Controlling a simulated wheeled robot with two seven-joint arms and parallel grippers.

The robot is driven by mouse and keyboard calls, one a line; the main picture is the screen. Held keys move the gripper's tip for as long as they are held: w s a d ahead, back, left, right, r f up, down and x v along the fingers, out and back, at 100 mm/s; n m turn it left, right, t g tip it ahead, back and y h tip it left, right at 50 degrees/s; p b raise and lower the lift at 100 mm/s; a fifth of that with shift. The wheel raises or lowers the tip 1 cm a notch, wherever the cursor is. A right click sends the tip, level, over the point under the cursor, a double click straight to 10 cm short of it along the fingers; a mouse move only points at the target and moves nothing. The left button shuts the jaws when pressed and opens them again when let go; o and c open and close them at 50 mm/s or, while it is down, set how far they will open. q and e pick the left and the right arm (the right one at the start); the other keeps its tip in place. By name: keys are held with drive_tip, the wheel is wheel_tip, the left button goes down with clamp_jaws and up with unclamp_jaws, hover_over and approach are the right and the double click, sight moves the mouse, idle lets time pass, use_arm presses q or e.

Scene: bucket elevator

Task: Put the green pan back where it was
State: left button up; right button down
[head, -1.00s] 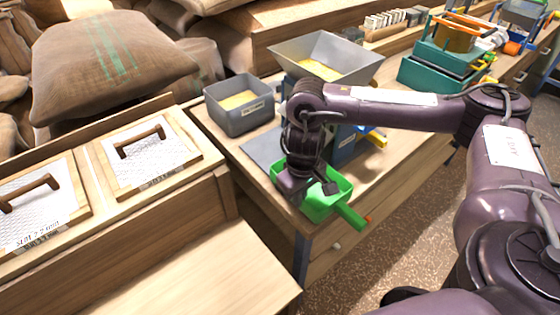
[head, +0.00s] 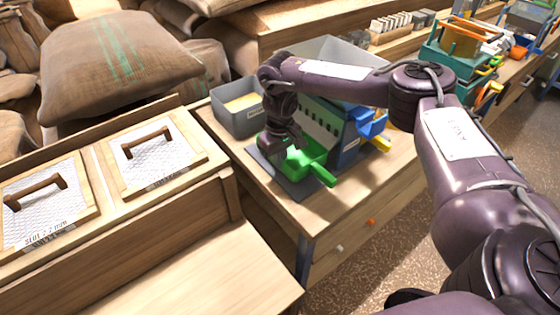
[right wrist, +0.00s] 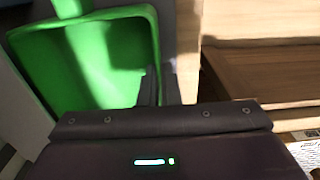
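The green pan (head: 316,160) is in front of the blue machine (head: 350,140), above or on a dark grey mat (head: 268,165); I cannot tell if it touches. Its handle points toward the front right. My right gripper (head: 284,152) is at the pan's left side, shut on its wall. In the right wrist view, the fingers (right wrist: 160,90) straddle the rim of the pan (right wrist: 95,65), whose visible inside looks empty. My left gripper is not in view.
A grey bin (head: 240,118) with yellow contents stands left of the machine, and a grey hopper (head: 345,62) rises behind my right arm. A blue tray (head: 372,124) and a yellow piece (head: 381,143) stick out at the machine's right. The bench front (head: 330,208) is clear.

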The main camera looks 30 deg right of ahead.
drive_tip(key=shift+f, duration=0.7)
drive_tip(key=shift+f, duration=0.2)
drive_tip(key=c, duration=1.6)
unclamp_jaws()
drive_tip(key=shift+c, duration=0.2)
